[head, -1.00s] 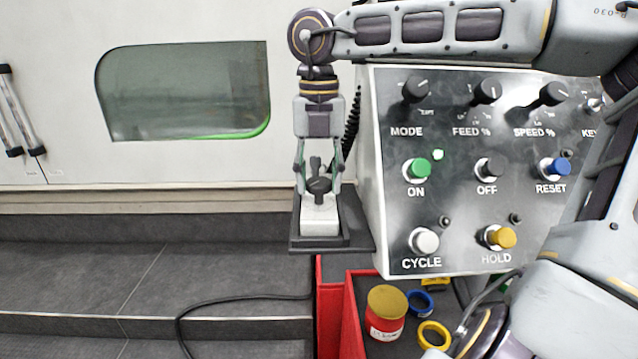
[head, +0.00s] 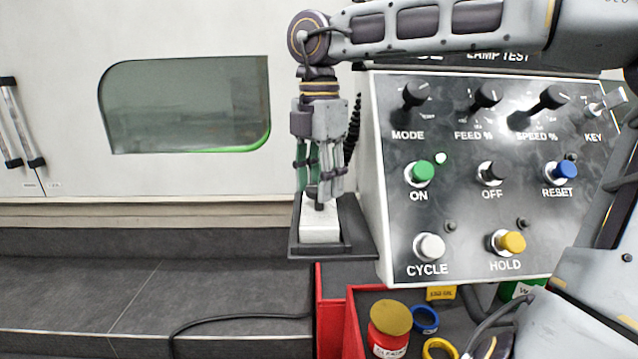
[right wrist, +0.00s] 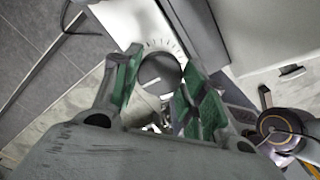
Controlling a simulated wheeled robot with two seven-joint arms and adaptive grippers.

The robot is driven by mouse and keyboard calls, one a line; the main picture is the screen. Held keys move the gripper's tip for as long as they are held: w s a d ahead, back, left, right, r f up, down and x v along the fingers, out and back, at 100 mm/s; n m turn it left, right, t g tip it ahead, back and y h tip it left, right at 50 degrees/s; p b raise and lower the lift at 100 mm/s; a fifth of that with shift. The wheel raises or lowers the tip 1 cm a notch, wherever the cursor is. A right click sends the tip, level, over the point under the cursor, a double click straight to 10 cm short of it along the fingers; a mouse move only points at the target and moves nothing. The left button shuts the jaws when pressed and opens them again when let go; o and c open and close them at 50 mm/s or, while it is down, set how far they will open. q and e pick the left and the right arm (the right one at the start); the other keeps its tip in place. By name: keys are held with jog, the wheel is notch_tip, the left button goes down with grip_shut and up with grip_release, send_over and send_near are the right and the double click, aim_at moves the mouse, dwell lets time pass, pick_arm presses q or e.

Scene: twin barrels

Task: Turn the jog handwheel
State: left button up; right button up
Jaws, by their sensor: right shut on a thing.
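The jog handwheel (head: 319,205) is a small dark wheel on top of a white pendant box (head: 320,231), mostly hidden by my fingers in the head view. In the right wrist view the grey dial (right wrist: 160,72) shows with a ring of tick marks around it. My right gripper (head: 319,192) points straight down over the box and is shut on the handwheel. Its green-padded fingers (right wrist: 160,80) lie on either side of the dial in the right wrist view.
The box sits on a dark shelf (head: 362,243) beside the control panel (head: 455,215) with its buttons and knobs. A red bin (head: 335,300) below holds a can (head: 388,340) and tape rolls (head: 425,319). A cable (head: 225,319) lies on the grey step.

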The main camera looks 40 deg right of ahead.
jog(key=shift+m, duration=1.2)
jog(key=o, duration=1)
jog(key=shift+c, duration=0.2)
jog(key=shift+o, duration=0.4)
jog(key=shift+r, duration=0.8)
pick_arm(q)
jog(key=shift+s+a+f, duration=0.15)
jog(key=shift+a, duration=0.25)
pick_arm(e)
notch_tip(320, 180, up, 10)
jog(key=shift+r, duration=0.25)
